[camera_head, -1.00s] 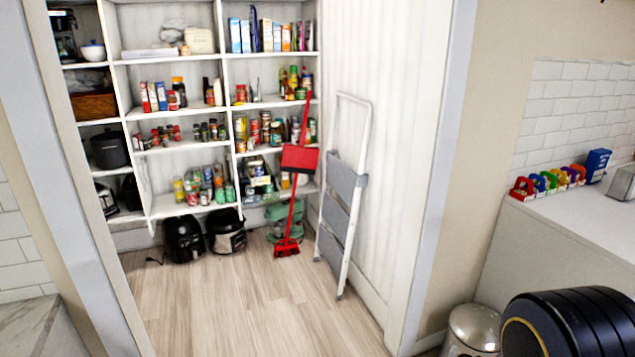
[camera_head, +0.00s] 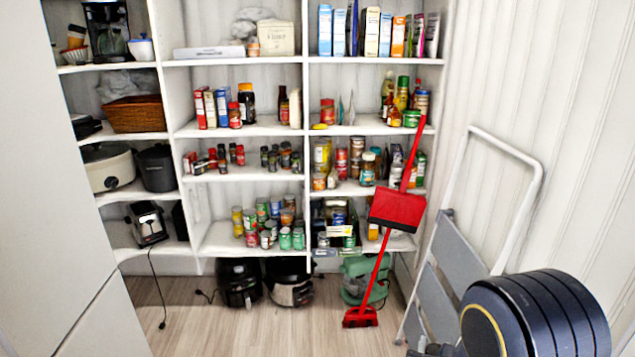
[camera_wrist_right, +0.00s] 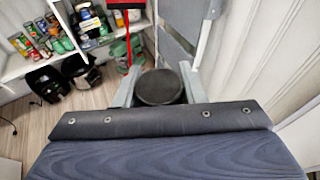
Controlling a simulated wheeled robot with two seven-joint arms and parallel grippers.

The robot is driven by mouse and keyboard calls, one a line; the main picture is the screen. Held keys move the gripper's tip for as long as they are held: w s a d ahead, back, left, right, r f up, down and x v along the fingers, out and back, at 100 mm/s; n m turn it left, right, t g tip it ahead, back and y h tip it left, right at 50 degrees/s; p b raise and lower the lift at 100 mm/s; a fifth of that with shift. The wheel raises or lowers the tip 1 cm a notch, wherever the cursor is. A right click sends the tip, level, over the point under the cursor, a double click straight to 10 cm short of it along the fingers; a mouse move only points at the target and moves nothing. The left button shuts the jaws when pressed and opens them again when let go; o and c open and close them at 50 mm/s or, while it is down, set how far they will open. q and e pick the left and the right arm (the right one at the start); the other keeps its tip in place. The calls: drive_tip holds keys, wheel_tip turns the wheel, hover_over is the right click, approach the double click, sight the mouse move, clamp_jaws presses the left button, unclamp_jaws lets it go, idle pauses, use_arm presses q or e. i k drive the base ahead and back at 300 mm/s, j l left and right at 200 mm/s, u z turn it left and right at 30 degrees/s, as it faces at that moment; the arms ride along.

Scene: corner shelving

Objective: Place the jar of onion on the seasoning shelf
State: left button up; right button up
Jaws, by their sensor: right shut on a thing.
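My right gripper (camera_wrist_right: 160,88) is shut on a jar with a dark round lid (camera_wrist_right: 160,86), seen from above in the right wrist view. Its label is hidden, so I cannot read whether it says onion. In the head view my right arm comes in at the lower right, and the held jar is not clearly visible there. A shelf with small dark-capped spice jars (camera_head: 237,175) stands in the middle column of the corner shelving, below a shelf of boxes and bottles. My left gripper is out of view.
A red broom and dustpan (camera_head: 397,208) lean against the right shelves. A folded step ladder (camera_head: 470,245) leans on the right wall, close to my right arm. The floor in front is clear.

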sight(250, 173)
drive_tip(key=i+j+u, duration=0.1)
drive_tip(key=i+u, duration=0.2)
drive_tip(key=i, duration=0.45)
drive_tip(key=i+u, duration=0.25)
drive_tip(key=i, duration=0.5)
drive_tip(key=i+l+u, duration=0.3)
drive_tip(key=i, duration=0.4)
